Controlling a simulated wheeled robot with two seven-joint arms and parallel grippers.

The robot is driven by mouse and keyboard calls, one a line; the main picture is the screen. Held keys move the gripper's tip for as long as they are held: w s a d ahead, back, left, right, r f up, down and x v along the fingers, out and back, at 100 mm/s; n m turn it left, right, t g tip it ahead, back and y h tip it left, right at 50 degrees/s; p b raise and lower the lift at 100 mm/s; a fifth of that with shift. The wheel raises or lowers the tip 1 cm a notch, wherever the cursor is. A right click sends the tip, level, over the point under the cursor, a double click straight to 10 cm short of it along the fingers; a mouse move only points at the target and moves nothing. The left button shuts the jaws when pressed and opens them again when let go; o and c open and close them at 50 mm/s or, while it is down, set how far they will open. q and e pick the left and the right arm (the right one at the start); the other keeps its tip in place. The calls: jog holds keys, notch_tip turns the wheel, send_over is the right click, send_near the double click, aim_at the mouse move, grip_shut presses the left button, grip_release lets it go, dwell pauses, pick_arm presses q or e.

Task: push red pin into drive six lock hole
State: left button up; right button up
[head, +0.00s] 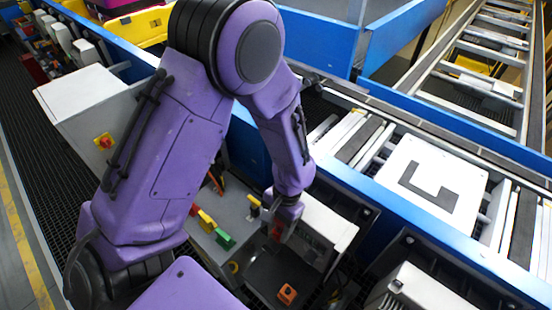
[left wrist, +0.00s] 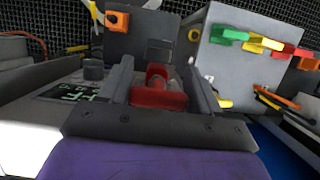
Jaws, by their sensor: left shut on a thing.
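My left gripper (head: 282,222) points down over the grey equipment beside the conveyor. It is shut on a red pin (head: 277,232), of which only a little shows in the head view. In the left wrist view the red pin (left wrist: 157,92) sits between the two grey fingers of the gripper (left wrist: 160,88), with its wide red body toward the camera. A small dark block (left wrist: 160,50) lies just beyond the pin. I cannot make out the drive six lock hole or whether the pin's tip touches anything. My right gripper is not in view.
A dark box with an orange knob (head: 287,293) lies below the gripper. Green, yellow and red tags (head: 224,240) sit on a grey panel to its left. A white-topped drive unit (head: 325,222) stands close on its right.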

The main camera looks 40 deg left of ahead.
pick_arm(q)
jog(key=shift+f, duration=0.25)
jog(key=o, duration=1.1)
jog(key=b+v, duration=0.1)
jog(key=v, duration=0.9)
jog(key=shift+w+r, duration=0.15)
jog(key=shift+r, duration=0.1)
jog(key=shift+a, duration=0.1)
